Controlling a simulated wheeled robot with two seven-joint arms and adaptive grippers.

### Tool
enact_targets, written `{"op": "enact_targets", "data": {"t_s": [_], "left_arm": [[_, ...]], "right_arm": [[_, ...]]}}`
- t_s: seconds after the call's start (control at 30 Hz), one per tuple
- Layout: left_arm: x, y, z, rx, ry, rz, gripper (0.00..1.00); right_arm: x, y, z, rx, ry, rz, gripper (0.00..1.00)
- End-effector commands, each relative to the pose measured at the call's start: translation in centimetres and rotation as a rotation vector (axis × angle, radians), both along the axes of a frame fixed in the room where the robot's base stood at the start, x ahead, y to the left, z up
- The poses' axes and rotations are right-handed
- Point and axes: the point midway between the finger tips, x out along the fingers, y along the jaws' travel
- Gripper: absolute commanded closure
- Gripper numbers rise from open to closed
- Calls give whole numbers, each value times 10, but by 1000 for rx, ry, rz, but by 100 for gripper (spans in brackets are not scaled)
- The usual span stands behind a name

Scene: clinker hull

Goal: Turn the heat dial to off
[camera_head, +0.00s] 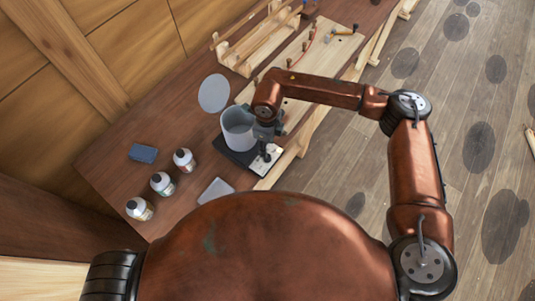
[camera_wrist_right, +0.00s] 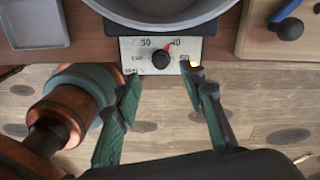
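The heat dial (camera_wrist_right: 160,60) is a round black knob on a pale panel (camera_wrist_right: 135,47) with printed marks. Its red pointer aims up and slightly right, near the "40" mark. The panel is on the front of a dark hot-plate base (camera_head: 232,152) with a grey pot (camera_head: 237,130) on top. My right gripper (camera_wrist_right: 163,90) has its green fingers apart, one on each side below the dial, with nothing between them. It also shows in the head view (camera_head: 265,142), over the panel and partly hiding it. My left gripper is not in view.
A grey disc-shaped lid (camera_head: 213,93) is behind the pot. Three bottles (camera_head: 162,183), a blue block (camera_head: 143,153) and a grey tray (camera_head: 215,191) are on the bench to the left. A wooden board (camera_wrist_right: 285,30) with a blue-handled tool is right of the base.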

Motion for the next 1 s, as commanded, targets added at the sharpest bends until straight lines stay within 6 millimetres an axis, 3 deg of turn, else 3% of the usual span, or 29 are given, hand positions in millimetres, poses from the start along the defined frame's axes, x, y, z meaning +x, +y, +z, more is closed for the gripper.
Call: {"op": "enact_targets", "data": {"t_s": [0.5,0.87,1.0], "left_arm": [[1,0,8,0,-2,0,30],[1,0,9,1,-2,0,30],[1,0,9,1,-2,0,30]], "right_arm": [[0,-1,-68,-6,0,1,62],[0,-1,-76,-5,-1,2,62],[0,-1,-76,-5,-1,2,70]]}}
